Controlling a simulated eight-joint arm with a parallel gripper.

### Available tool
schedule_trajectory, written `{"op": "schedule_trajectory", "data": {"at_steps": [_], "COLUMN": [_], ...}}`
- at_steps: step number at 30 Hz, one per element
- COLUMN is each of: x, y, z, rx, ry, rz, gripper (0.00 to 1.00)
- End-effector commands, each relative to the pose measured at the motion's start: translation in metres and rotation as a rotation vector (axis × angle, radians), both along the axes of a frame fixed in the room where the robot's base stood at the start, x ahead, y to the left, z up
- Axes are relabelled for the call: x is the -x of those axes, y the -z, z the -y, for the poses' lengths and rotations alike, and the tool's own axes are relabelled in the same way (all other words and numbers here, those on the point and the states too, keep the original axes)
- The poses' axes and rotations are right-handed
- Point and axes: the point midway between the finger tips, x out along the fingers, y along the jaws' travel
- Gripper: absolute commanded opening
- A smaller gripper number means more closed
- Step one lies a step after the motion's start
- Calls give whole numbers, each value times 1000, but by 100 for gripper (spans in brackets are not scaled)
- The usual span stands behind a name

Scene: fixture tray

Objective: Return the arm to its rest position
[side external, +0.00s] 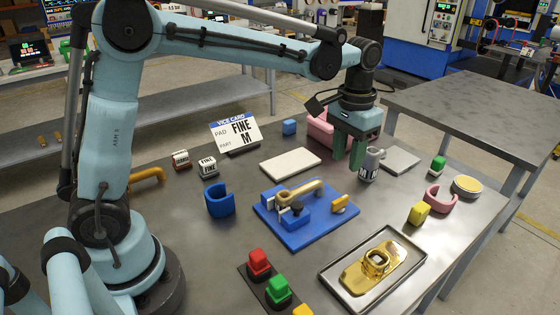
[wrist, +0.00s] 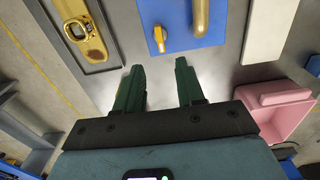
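My gripper (side external: 347,162) hangs above the table, fingers down, between the blue fixture and the pink bin. In the wrist view its two green fingers (wrist: 159,68) stand apart with nothing between them. The blue fixture plate (side external: 318,232) lies mid-table, holding a tan-gold bar-like part (side external: 300,192) and a yellow clamp knob (side external: 340,203). The plate also shows at the top of the wrist view (wrist: 185,42), ahead of the fingers. My arm reaches out over the table from the left.
A labelled grey cylinder (side external: 368,165) stands close beside the fingers. The pink bin (side external: 320,128) is behind. A metal tray (side external: 335,277) with a gold part (side external: 358,280) is at front. A white pad (side external: 290,163), blue cuff (side external: 220,202) and sign card (side external: 236,133) stand left.

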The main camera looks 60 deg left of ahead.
Motion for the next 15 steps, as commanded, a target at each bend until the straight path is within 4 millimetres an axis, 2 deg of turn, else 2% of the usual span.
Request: {"op": "schedule_trajectory", "data": {"at_steps": [5,15], "x": [0,1], "y": [-9,-10], "z": [0,0], "rx": [0,0], "ry": [0,0], "rz": [0,2], "gripper": [38,38]}}
